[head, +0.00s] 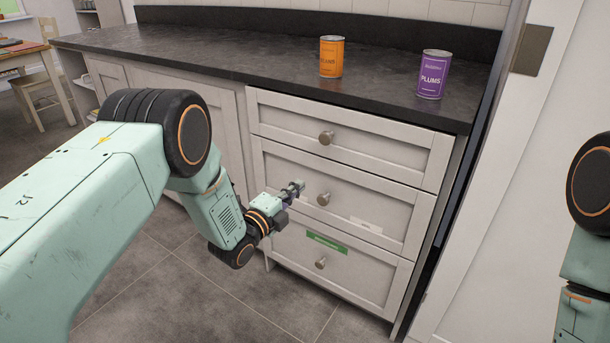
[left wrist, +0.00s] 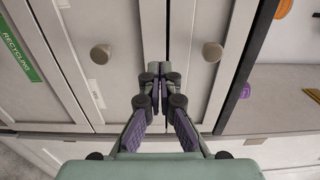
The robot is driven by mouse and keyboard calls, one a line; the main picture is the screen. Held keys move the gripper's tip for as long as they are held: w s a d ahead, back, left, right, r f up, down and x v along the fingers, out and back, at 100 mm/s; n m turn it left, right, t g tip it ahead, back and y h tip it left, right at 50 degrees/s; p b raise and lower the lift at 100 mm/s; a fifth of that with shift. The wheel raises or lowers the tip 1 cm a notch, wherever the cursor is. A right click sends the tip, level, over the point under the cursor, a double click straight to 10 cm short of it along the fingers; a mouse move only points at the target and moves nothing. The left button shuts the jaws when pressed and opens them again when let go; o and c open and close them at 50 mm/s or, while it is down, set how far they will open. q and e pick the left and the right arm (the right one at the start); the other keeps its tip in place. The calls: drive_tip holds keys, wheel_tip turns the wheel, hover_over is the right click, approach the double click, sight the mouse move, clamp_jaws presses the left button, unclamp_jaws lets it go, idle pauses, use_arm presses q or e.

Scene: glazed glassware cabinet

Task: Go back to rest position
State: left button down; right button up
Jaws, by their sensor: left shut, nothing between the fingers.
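My left gripper (head: 294,188) is in front of the drawer unit, close to the middle drawer (head: 375,210) and left of its round knob (head: 324,199). In the left wrist view its fingers (left wrist: 160,72) are together with nothing between them. A gap to the drawer front is hard to judge. My right arm shows at the right edge of the head view; its gripper is out of the picture.
The three drawers look closed. The bottom drawer (head: 340,285) has a green label (head: 327,243). An orange can (head: 331,57) and a purple can (head: 433,75) stand on the dark counter (head: 230,50). A light panel stands right. Grey floor is free below.

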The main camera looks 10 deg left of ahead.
use_arm(q)
drive_tip(key=s+a+f+n+g+y+p, duration=0.15)
drive_tip(key=s+f+n+g, duration=0.25)
drive_tip(key=s+f+n, duration=0.5)
drive_tip(key=s+a+f+n+g+y, duration=0.35)
drive_tip(key=s+f+n, duration=0.25)
drive_tip(key=s, duration=0.4)
drive_tip(key=s+r+n+g+y+p, duration=0.1)
drive_tip(key=s+n+g, duration=0.6)
drive_tip(key=s, duration=2.2)
drive_tip(key=shift+s+a+r+g+p, duration=0.35)
drive_tip(key=shift+g+p, duration=0.4)
drive_tip(key=shift+g, duration=0.5)
drive_tip(key=shift+s+d, duration=0.1)
